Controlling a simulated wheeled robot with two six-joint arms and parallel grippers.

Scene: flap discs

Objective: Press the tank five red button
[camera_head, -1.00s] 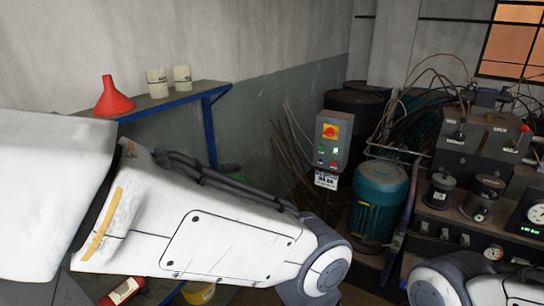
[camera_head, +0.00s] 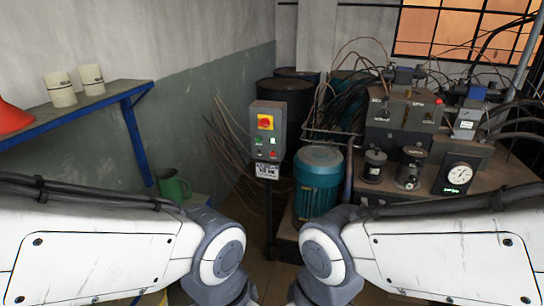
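A grey control box (camera_head: 267,133) stands on a post near the middle of the head view. It has a red rotary switch on a yellow plate (camera_head: 265,122) at its top. Below are small green and red spots, including a red button (camera_head: 273,154) at the lower right. A white label plate (camera_head: 267,171) hangs under the box; its text is too small to read. Both my arms come in at the lower left and lower right, well in front of the box. Neither gripper shows; both are below the picture.
A blue-green motor (camera_head: 318,182) stands right of the box. A bench with a hydraulic unit (camera_head: 402,115) and gauge (camera_head: 459,175) fills the right. A blue-framed shelf (camera_head: 110,93) with two white cups and a red funnel is at left. A green jug (camera_head: 172,187) sits below it.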

